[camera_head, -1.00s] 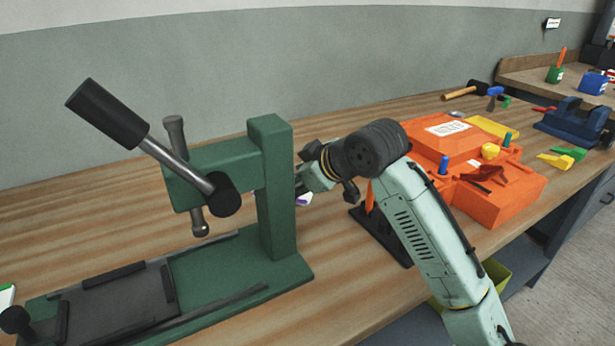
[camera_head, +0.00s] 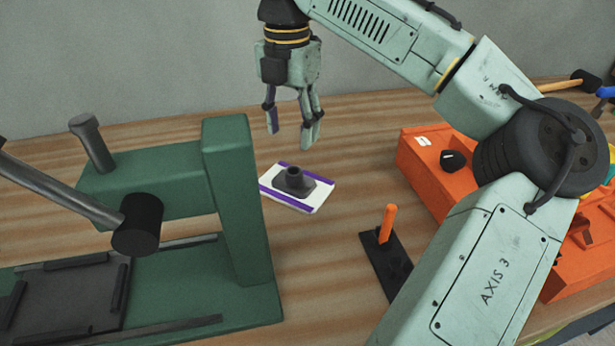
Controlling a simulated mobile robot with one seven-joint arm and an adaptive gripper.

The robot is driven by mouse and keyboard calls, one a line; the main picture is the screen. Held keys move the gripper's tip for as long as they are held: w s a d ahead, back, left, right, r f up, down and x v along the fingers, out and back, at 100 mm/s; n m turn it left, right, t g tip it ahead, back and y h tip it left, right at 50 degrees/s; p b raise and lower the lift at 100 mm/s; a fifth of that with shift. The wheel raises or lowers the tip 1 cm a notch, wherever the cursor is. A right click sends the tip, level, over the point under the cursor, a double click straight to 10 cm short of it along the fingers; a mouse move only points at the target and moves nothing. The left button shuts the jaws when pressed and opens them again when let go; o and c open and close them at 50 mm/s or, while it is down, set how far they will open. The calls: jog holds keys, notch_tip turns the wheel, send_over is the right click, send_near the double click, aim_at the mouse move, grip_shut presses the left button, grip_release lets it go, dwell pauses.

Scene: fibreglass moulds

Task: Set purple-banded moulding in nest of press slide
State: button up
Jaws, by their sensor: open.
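The purple-banded moulding (camera_head: 321,186) is a white plate with purple strips along two edges and a dark grey raised boss in its middle. It lies flat on the bench to the right of the press column. My gripper (camera_head: 291,140) is open and empty, fingers pointing down, above the moulding and apart from it. The green press (camera_head: 238,200) stands at the left with its lever and dark ram head. Its dark grey slide (camera_head: 70,296) lies on the green base at the lower left, with black rails around an empty-looking nest; the left part is cut off.
A hammer (camera_head: 575,84) lies at the back right. The bench behind the moulding is clear.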

aim_at(293, 168)
notch_tip(293, 168, down, 4)
jog(key=shift+s, duration=0.1)
jog(key=shift+f+p, duration=0.55)
jog(key=shift+f, duration=2.3)
grip_shut()
